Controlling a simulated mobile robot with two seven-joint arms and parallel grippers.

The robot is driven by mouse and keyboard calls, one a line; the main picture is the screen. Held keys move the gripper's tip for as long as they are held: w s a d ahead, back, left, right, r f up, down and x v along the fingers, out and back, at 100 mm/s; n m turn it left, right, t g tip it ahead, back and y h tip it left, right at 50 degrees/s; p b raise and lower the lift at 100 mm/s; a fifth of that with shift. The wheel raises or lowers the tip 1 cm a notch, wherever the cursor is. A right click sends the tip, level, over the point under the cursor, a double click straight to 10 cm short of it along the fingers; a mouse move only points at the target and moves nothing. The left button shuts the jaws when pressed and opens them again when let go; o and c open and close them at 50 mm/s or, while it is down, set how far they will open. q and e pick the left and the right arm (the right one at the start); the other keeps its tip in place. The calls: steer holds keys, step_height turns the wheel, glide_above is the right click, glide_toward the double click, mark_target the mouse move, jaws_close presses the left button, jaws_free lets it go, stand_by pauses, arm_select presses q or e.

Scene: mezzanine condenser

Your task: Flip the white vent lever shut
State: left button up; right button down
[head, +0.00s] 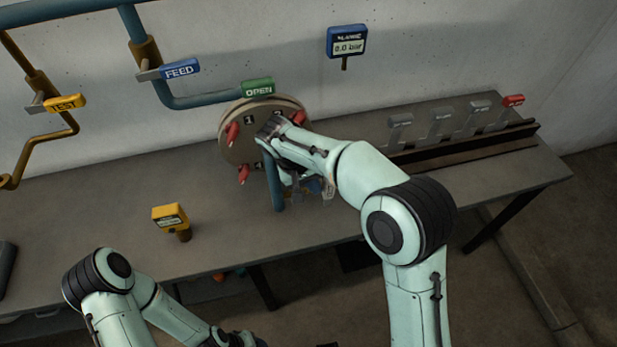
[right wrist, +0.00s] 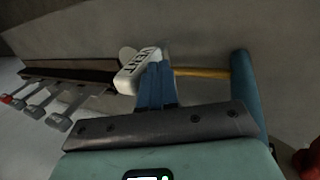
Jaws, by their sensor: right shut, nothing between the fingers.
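The white vent lever (right wrist: 138,72), lettered VENT, shows in the right wrist view at the tips of my right gripper's blue fingers (right wrist: 155,82). A brass-coloured stem runs right from behind the fingers. The fingers are together with nothing between them, right beside the handle; I cannot tell whether they touch it. In the head view the lever's pale handle (head: 328,192) is small and partly hidden by my right gripper (head: 314,186), in front of the round flange. My left arm shows at the bottom left, and its gripper is not visible.
The round flange (head: 238,150) with red clamps stands at the bench's back. A blue pipe (right wrist: 243,88) rises beside my right gripper. FEED (head: 180,69), TEST (head: 65,103) and OPEN (head: 257,88) tags are left and above. Several levers (head: 440,122) line a rail at right. The bench's (head: 110,205) left part is mostly clear.

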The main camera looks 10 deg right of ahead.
steer(key=shift+d+f, duration=0.15)
steer(key=shift+f, duration=0.15)
steer(key=shift+d+r+y, duration=0.15)
steer(key=shift+d+y, duration=0.2)
steer(key=shift+y, duration=0.05)
